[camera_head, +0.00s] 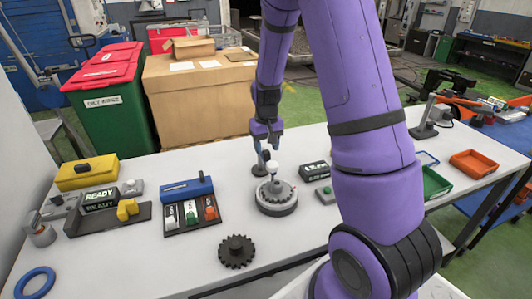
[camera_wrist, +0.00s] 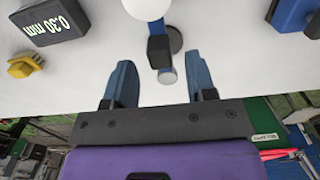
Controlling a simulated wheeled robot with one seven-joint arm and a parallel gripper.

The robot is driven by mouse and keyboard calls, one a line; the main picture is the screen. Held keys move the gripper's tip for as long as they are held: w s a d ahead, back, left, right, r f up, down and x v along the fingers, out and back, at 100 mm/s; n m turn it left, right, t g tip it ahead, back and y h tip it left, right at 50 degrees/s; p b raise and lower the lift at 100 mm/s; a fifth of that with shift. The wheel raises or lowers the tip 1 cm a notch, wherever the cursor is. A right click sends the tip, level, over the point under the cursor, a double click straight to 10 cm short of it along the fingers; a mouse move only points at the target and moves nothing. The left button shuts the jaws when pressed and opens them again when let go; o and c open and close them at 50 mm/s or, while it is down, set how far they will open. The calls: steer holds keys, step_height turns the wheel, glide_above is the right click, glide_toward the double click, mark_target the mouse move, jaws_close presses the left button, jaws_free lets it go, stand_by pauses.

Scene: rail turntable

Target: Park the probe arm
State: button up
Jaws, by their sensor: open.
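The probe arm (camera_wrist: 158,46) is a short dark blue bar beside a dark round post base (camera_wrist: 176,38) in the wrist view. A grey round knob (camera_wrist: 167,76) is at its near end. In the head view the post stands on a dark base (camera_head: 258,170) behind the round grey turntable (camera_head: 277,200). A white ball-topped piece (camera_head: 272,167) stands on the turntable. My gripper (camera_head: 267,146) is above the post, pointing down. In the wrist view my gripper (camera_wrist: 160,84) is open, the knob showing between its blue fingers; contact is not visible.
A blue-topped rack (camera_head: 187,188), a dark gear (camera_head: 237,251) and a READY display (camera_head: 100,199) are on the table (camera_head: 150,260). My arm hides part of the right side.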

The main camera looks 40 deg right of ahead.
steer(key=shift+f, duration=1.45)
jaws_close()
steer(key=shift+d, duration=0.1)
steer(key=w+d+n, duration=0.4)
steer(key=d+n, duration=0.3)
steer(key=n, duration=1.1)
steer(key=shift+w+d, duration=0.2)
steer(key=shift+d, duration=0.15)
steer(key=shift+r, duration=0.1)
